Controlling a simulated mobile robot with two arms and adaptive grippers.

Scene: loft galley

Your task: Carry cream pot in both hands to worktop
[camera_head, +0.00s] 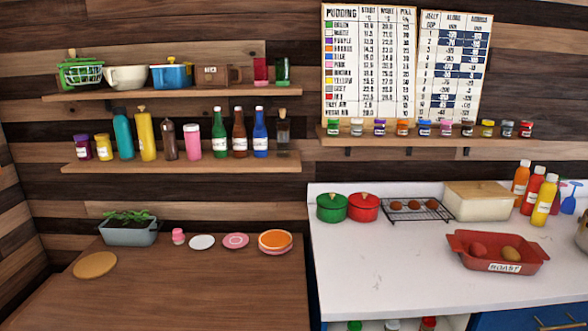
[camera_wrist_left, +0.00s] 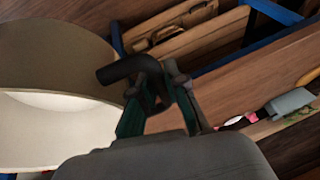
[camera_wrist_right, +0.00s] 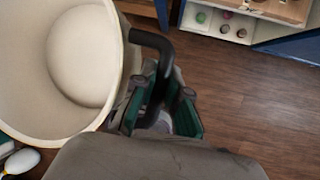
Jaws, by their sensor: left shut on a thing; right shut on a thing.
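The cream pot (camera_wrist_left: 55,50) fills the left side of the left wrist view. My left gripper (camera_wrist_left: 155,88) is shut on its black handle (camera_wrist_left: 118,71). In the right wrist view the pot (camera_wrist_right: 80,55) shows its open top and pale inside, with nothing seen in it. My right gripper (camera_wrist_right: 163,88) is shut on the other black handle (camera_wrist_right: 150,40). Neither the pot nor my grippers show in the head view. The white worktop (camera_head: 400,255) lies at the right there, and a brown wooden counter (camera_head: 190,285) at the left.
The white worktop bears green and red pots (camera_head: 332,208), a wire rack (camera_head: 425,213), a cream box with a wooden lid (camera_head: 475,207), bottles and a red roasting dish (camera_head: 530,265). Its front left is bare. The counter bears a planter (camera_head: 128,235) and plates. Shelves hang above.

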